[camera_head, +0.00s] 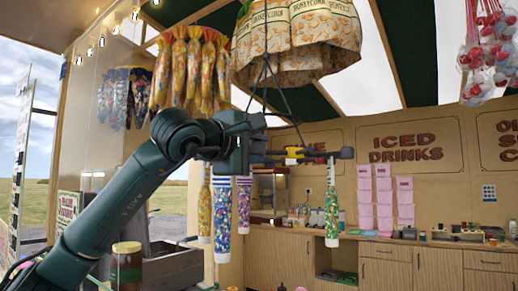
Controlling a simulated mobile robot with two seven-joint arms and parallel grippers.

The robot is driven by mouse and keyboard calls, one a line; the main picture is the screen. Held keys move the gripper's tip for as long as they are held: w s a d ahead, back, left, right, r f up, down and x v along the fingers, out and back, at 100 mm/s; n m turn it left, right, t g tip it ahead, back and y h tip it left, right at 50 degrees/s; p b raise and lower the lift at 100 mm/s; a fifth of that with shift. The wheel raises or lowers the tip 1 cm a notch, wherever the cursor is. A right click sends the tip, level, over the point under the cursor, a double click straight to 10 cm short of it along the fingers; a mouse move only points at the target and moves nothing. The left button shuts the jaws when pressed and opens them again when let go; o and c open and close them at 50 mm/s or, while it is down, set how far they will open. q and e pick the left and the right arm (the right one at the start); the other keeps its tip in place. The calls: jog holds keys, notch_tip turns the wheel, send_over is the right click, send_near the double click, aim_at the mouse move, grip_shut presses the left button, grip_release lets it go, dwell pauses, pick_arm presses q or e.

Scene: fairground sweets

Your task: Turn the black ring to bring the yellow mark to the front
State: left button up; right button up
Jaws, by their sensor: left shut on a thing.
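The black ring (318,155) hangs level from dark cords beneath a bundle of printed popcorn bags and is seen nearly edge-on. A yellow mark (293,152) shows on it, right of my gripper. Sweet-filled tubes hang from the ring: an orange-yellow one (204,212), a blue one (222,212) and a purple one (243,205) at the left, and a green one (331,212) at the right. My left gripper (258,152) is at the ring's left part and shut on it; my own wrist hides much of that side. My right gripper is not in view.
Popcorn bags (298,38) hang just above the ring. More sweet bags (188,70) hang at the upper left. A wooden counter (385,268) runs along the back wall. Air right of the ring is clear.

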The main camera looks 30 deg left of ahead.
pick_arm(q)
jog(key=shift+w+a+p, duration=0.3)
jog(key=shift+a+p, duration=0.1)
jog(key=shift+a, duration=3.45)
jog(key=shift+w+a+p, duration=0.35)
jog(key=shift+a+p, duration=0.05)
jog(key=shift+a, duration=3.4)
jog(key=shift+w+a+p, duration=0.3)
jog(key=shift+a+p, duration=0.1)
jog(key=shift+a, duration=3.45)
jog(key=o, duration=0.7)
jog(key=s, duration=0.3)
jog(key=s+b, duration=0.1)
jog(key=s, duration=0.6)
jog(key=shift+a+b, duration=0.35)
jog(key=shift+b, duration=0.05)
